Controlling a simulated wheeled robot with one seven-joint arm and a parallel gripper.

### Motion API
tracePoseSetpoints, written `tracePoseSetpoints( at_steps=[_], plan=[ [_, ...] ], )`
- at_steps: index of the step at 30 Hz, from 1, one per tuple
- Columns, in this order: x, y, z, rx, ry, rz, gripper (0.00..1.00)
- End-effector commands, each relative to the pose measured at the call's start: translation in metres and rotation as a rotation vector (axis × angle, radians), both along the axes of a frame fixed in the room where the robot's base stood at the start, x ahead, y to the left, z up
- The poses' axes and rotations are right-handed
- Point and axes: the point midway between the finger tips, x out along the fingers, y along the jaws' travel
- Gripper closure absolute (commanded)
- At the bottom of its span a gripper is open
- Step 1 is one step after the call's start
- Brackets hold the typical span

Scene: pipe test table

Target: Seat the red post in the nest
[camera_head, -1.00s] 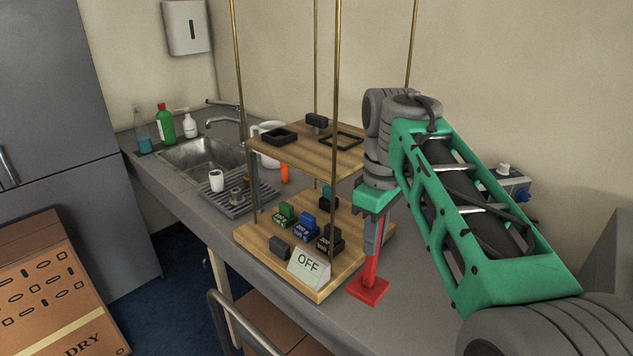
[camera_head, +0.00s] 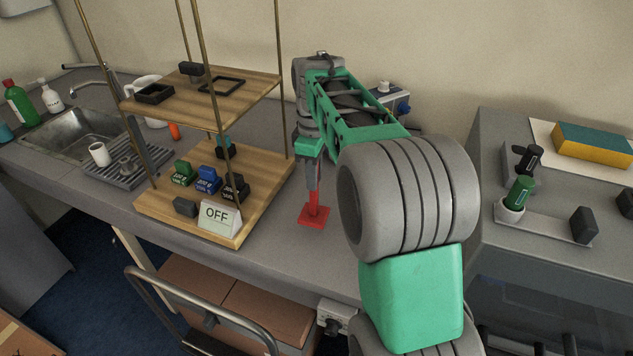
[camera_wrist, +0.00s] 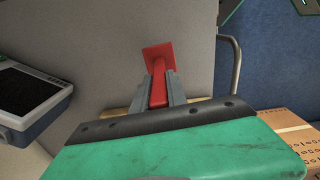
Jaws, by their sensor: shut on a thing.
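The red post (camera_head: 314,196) stands upright with a flat square red foot (camera_head: 313,217) at its lower end. My gripper (camera_head: 312,182) is shut on its upper part, to the right of the wooden shelf rack. The foot is at or just above the grey counter; I cannot tell if it touches. In the wrist view the post (camera_wrist: 158,84) sits between the two grey fingers (camera_wrist: 157,92), with its red foot beyond them. Two black square frames, one thick-walled (camera_head: 154,94) and one thin (camera_head: 222,85), lie on the upper shelf. Which thing is the nest I cannot tell.
The rack's lower board (camera_head: 155,210) carries several coloured blocks and an OFF sign (camera_head: 216,215); brass rods rise at its corners. A blue-grey box (camera_head: 389,97) stands behind my arm. A grey bench (camera_head: 490,225) at right holds a green-handled item (camera_head: 519,192). Bare counter surrounds the post.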

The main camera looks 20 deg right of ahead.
Motion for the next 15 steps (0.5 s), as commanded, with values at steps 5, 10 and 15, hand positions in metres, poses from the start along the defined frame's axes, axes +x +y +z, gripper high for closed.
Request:
tracePoseSetpoints(
  at_steps=[5,10,15],
  plan=[
    [0.007,-0.015,-0.018,0.0,0.001,-0.001,1.0],
    [0.007,-0.015,-0.043,-0.001,-0.001,0.001,1.0],
    [0.007,-0.015,-0.046,-0.001,-0.002,0.0,1.0]
  ],
)
